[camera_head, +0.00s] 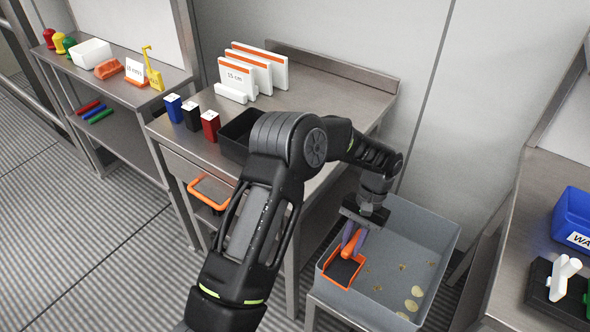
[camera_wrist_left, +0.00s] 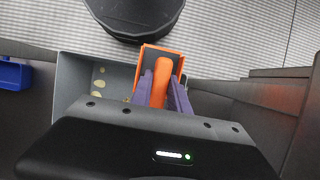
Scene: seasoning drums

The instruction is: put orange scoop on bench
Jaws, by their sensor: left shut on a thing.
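The orange scoop (camera_head: 341,272) has an orange rim and handle and a dark pan. It hangs over the left part of the grey bin in the head view. My left gripper (camera_head: 354,240) is shut on its handle from above. In the left wrist view the orange handle (camera_wrist_left: 161,84) lies between the two purple fingers of my left gripper (camera_wrist_left: 162,92). A steel bench (camera_head: 313,95) stands behind my arm, left of the bin. My right gripper is not in view.
The grey bin (camera_head: 437,228) holds a few pale chips. On the bench stand white boards (camera_head: 238,77), blue, black and red boxes (camera_head: 211,126) and a black tray (camera_head: 236,135). A blue bin (camera_head: 574,214) sits at right. The bench's back right top is clear.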

